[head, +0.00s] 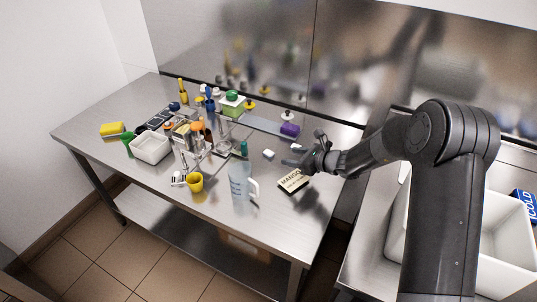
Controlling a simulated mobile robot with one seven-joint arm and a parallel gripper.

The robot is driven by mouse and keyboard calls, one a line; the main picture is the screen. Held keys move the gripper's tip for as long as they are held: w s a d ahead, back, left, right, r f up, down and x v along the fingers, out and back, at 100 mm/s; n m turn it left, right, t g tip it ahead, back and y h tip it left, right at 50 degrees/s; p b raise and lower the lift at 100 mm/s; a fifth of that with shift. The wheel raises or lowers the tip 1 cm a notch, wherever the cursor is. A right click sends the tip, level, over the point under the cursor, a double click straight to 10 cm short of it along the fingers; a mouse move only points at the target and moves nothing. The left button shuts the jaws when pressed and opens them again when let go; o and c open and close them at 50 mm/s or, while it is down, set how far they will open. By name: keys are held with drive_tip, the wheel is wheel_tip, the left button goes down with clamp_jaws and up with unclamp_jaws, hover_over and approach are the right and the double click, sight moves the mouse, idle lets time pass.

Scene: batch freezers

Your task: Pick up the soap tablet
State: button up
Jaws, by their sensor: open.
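A small white block (268,154), which looks like the soap tablet, lies on the steel table (225,200) right of the middle. Another small white piece (297,149) lies close to my gripper, partly beside its fingers; at this size I cannot tell for sure which of the two is the tablet. My gripper (300,152) is open and empty above the table's right part. It is to the right of the white block and apart from it.
A card reading MANGO (293,180) lies below my gripper. A clear jug (240,182) and yellow cup (195,182) stand near the front edge. A purple block (290,129) is behind. A white bin (151,148) and several tools crowd the left. A steel wall (240,60) backs the table.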

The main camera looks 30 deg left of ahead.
sight(268, 152)
drive_tip(key=shift+w+a+f+m, duration=0.15)
drive_tip(key=shift+a+f+m, duration=0.1)
drive_tip(key=shift+f, duration=0.25)
drive_tip(key=shift+w+a+f+m, duration=0.15)
drive_tip(key=shift+a+f, duration=0.1)
drive_tip(key=shift+f, duration=0.2)
drive_tip(key=x, duration=0.5)
drive_tip(key=shift+w+a, duration=0.1)
drive_tip(key=shift+a, duration=0.05)
drive_tip(key=shift+w+x, duration=0.25)
drive_tip(key=shift+x, duration=1.05)
drive_tip(key=shift+w+x, duration=0.25)
drive_tip(key=shift+x, duration=1.1)
drive_tip(key=shift+r, duration=0.1)
drive_tip(key=shift+c, duration=0.3)
drive_tip(key=c, duration=1)
